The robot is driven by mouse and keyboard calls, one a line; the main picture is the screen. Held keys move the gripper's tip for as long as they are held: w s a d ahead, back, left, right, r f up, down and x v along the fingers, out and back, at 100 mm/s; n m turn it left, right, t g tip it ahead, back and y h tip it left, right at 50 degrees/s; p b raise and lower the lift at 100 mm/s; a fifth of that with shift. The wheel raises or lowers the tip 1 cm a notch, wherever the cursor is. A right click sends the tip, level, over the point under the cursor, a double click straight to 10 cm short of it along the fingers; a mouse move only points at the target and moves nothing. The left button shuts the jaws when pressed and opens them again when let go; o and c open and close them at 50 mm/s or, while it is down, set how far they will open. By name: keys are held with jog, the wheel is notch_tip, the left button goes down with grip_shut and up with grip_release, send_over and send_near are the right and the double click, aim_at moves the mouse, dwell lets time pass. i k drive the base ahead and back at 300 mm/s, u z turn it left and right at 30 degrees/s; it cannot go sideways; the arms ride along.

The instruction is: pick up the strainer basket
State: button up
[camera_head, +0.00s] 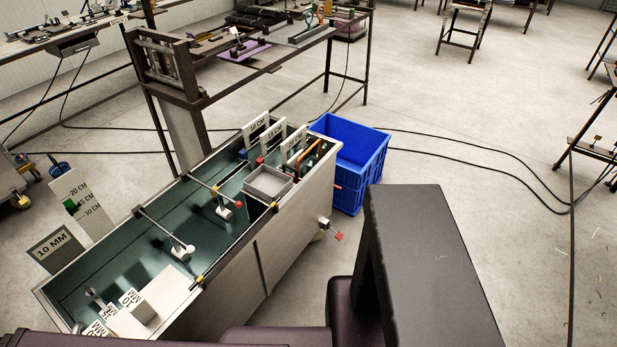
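A small, shallow grey square basket (268,184), which looks like the strainer basket, sits at the right end of the long water trough (222,258). Its open top faces up and it looks empty. Whether its floor has holes is too small to tell. My gripper is not in view, so its place relative to the basket cannot be seen.
A blue crate (350,160) stands on the floor behind the trough's right end. Upright size cards (256,130) and a red-handled part (312,148) are close behind the basket. Thin rods (212,188) cross the trough. Black cables lie on the floor at right.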

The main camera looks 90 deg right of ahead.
aim_at(319, 141)
jog(key=u, duration=0.05)
jog(key=k, duration=1.8)
jog(key=z, duration=3.75)
jog(key=i, duration=0.15)
jog(key=u, duration=1.65)
